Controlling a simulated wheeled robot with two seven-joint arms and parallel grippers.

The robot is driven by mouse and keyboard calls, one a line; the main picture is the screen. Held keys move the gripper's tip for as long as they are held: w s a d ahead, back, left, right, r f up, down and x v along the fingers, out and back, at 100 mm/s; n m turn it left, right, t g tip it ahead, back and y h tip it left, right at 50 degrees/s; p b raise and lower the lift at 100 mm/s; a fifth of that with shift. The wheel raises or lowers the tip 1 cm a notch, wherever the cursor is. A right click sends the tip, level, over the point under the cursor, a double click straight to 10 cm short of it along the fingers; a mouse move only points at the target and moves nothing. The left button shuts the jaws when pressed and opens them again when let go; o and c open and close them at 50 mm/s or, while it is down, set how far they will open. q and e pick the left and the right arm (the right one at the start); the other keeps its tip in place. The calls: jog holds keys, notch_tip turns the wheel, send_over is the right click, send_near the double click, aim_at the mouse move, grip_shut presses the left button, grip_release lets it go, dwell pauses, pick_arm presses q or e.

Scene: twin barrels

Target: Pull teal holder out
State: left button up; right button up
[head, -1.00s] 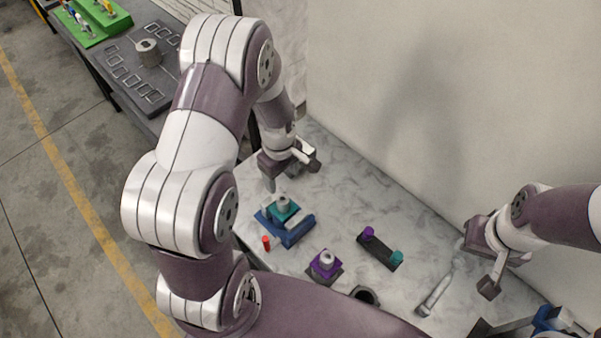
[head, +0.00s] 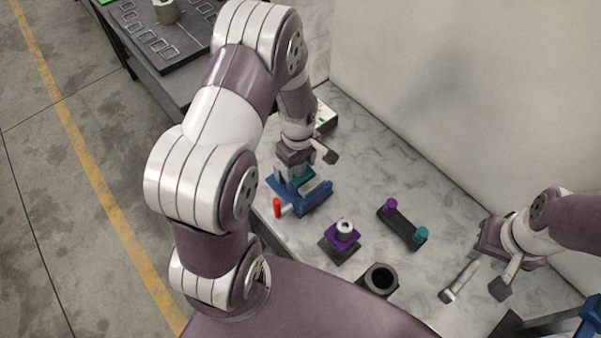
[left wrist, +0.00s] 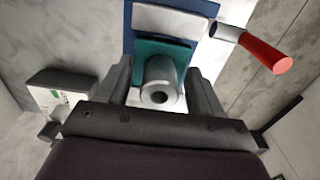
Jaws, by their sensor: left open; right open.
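The teal holder (left wrist: 150,50) is a flat teal block with a grey hollow cylinder (left wrist: 160,80) on it, sitting in a blue base (head: 313,199). The teal holder also shows in the head view (head: 303,174), partly hidden under my left gripper. My left gripper (left wrist: 160,88) is open, with one finger on each side of the grey cylinder; I cannot tell if they touch it. In the head view my left gripper (head: 292,170) is right over the holder. My right gripper (head: 488,270) is open and empty above the table's right part.
A red-handled part (head: 277,207) sits by the blue base, and in the wrist view its red handle (left wrist: 265,54) sticks out. A purple holder (head: 342,237), a dark bar with purple and teal knobs (head: 401,227), a black ring (head: 379,279) and a bolt (head: 459,281) lie nearby.

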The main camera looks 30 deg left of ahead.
pick_arm(q)
jog(key=shift+s, duration=0.1)
jog(key=c, duration=1.3)
jog(key=shift+o, duration=0.3)
jog(key=shift+w+r+p, duration=0.2)
jog(key=shift+r+p, duration=0.1)
jog(key=shift+p, duration=0.1)
jog(key=shift+r+p, duration=0.3)
jog(key=shift+r, duration=0.05)
jog(key=shift+r+p, duration=2.9)
jog(key=shift+r, duration=0.3)
jog(key=shift+f, duration=0.1)
